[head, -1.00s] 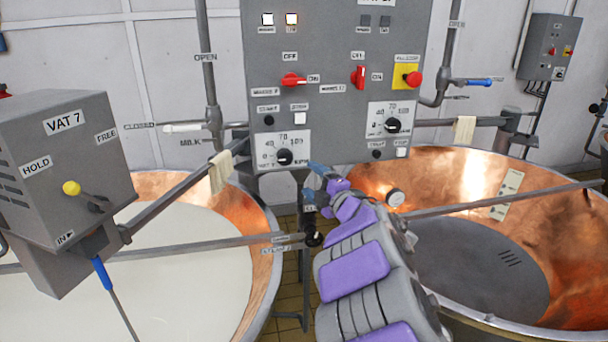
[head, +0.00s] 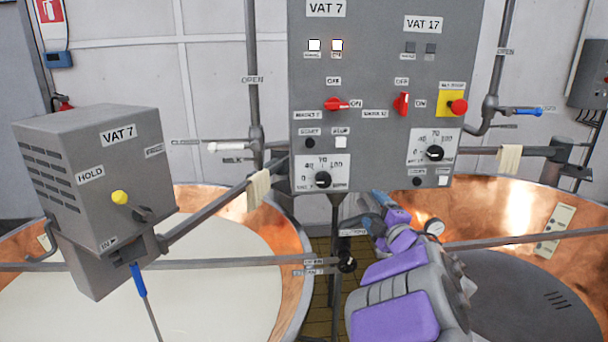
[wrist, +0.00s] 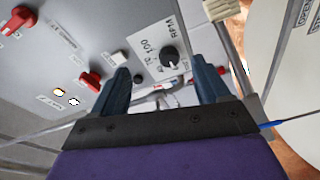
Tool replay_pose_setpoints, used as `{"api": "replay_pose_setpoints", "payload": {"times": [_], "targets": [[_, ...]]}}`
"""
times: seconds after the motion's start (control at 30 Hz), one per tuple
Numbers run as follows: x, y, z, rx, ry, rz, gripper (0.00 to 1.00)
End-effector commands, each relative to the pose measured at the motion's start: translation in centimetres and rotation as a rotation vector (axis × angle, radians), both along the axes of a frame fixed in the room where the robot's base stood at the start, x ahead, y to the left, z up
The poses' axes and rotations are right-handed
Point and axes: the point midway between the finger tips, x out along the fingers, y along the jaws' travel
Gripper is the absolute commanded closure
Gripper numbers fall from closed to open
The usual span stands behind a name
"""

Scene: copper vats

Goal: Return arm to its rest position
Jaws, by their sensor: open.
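My arm, purple and grey, reaches up from the lower right of the head view. My gripper (head: 372,212) is at its far end, just below the grey control panel (head: 375,70). In the wrist view my gripper (wrist: 162,88) shows two dark blue fingers spread apart with nothing between them. Beyond the fingers, the wrist view shows the panel (wrist: 80,45), tilted, with a black dial (wrist: 169,55) and red knobs. Whether the fingers touch the panel cannot be told.
The VAT 7 box (head: 95,165) with a yellow-knobbed lever stands at left above a copper vat (head: 292,250) of white liquid. A second copper vat (head: 505,210) is at right. Horizontal bars cross both vats. A valve (head: 347,262) sits on a pipe between them.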

Motion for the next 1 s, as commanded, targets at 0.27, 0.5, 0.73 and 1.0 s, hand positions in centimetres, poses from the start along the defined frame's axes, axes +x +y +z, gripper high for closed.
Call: {"api": "replay_pose_setpoints", "payload": {"times": [0.27, 0.5, 0.73, 1.0], "targets": [[-5.1, -6.1, 0.2, 0.212, 0.175, -0.417, 0.24], [-12.9, -7.8, -3.4, 0.465, 0.385, -0.717, 0.24], [-22.5, -4.9, -9.2, 0.701, 0.672, -0.945, 0.24], [-35.8, 2.9, -14.9, 0.877, 1.107, -1.135, 0.24]]}}
